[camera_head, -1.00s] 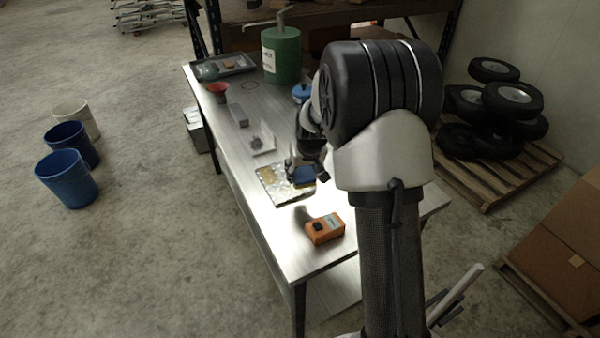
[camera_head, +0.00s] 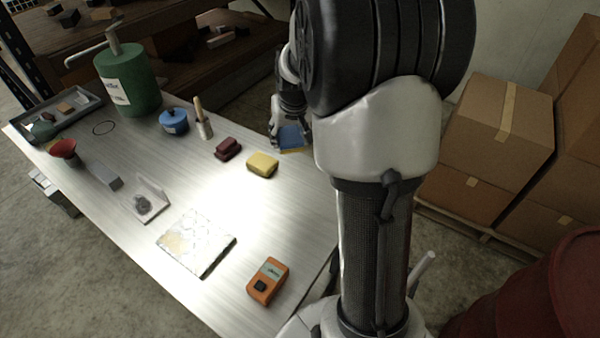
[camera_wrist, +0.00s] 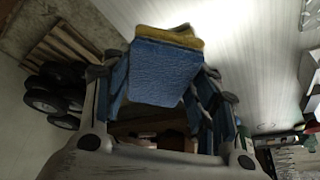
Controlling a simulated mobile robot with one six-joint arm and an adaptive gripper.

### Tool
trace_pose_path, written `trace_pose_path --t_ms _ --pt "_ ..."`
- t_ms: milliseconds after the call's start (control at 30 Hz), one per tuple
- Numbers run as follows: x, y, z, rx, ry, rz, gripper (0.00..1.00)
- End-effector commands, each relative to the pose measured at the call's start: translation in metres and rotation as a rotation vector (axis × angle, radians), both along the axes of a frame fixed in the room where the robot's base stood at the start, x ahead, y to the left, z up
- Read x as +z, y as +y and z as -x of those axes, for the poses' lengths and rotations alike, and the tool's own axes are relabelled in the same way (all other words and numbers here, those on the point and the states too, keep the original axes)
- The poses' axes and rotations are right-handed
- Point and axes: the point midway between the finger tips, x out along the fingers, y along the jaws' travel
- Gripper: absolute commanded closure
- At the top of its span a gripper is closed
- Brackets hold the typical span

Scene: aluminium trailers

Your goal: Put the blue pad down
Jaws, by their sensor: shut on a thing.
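The blue pad (camera_head: 291,138) is in my gripper (camera_head: 290,122), near the back right edge of the metal table (camera_head: 225,227). In the wrist view the blue pad (camera_wrist: 160,72) sits between the fingers of my gripper (camera_wrist: 158,85), with a yellow layer along its far side. My gripper is shut on it. In the head view the pad appears at the table's right edge; I cannot tell whether it touches the tabletop. My arm hides part of the table's right side.
A yellow block (camera_head: 262,164) and a dark red block (camera_head: 228,148) lie left of the pad. A patterned plate (camera_head: 197,241) and an orange device (camera_head: 267,280) are nearer. A brush (camera_head: 203,122), blue pot (camera_head: 174,121) and green canister (camera_head: 128,80) stand farther back.

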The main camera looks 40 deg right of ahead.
Motion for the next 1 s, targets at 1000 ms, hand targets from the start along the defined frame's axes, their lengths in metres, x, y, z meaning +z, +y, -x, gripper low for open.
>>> trace_pose_path --t_ms 1000 --pt "-0.169 -0.003 0.006 -0.011 0.002 -0.001 0.66"
